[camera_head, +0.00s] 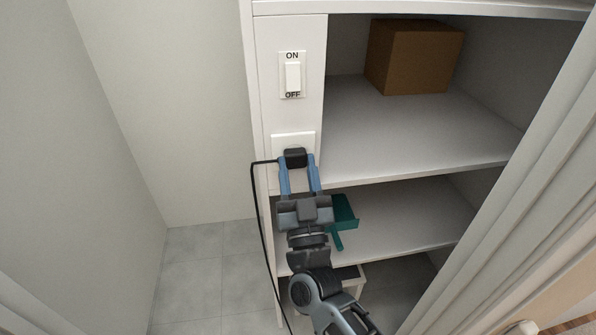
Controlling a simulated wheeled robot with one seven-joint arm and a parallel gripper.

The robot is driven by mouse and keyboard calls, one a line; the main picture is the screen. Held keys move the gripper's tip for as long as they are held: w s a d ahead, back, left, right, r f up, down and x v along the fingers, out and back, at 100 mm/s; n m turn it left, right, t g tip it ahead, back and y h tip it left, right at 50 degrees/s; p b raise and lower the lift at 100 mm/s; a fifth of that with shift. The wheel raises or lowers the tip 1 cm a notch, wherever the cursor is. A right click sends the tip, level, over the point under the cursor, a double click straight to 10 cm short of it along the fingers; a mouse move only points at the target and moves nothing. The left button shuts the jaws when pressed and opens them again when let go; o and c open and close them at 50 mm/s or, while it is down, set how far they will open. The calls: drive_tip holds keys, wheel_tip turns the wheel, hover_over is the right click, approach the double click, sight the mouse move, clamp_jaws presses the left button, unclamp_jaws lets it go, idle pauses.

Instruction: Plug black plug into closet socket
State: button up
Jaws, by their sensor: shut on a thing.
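The black plug (295,157) is between the blue fingertips of my gripper (297,168), which is shut on it. The plug is right in front of the white closet socket plate (290,140) on the left upright of the shelf unit. The plug and fingers cover most of the socket's face, so I cannot tell whether the prongs are in it. The black cord (255,205) leaves the plug to the left and hangs down beside my arm.
A white ON/OFF switch (292,76) is above the socket. A cardboard box (412,57) stands on the upper shelf (400,130). A teal object (343,213) lies on the lower shelf (420,215), partly behind my gripper. Walls stand close on the left and right.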

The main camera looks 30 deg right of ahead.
drive_tip(key=shift+w, duration=0.2)
drive_tip(key=o, duration=1.1)
drive_tip(key=shift+b+v, duration=0.65)
drive_tip(key=shift+v, duration=3.25)
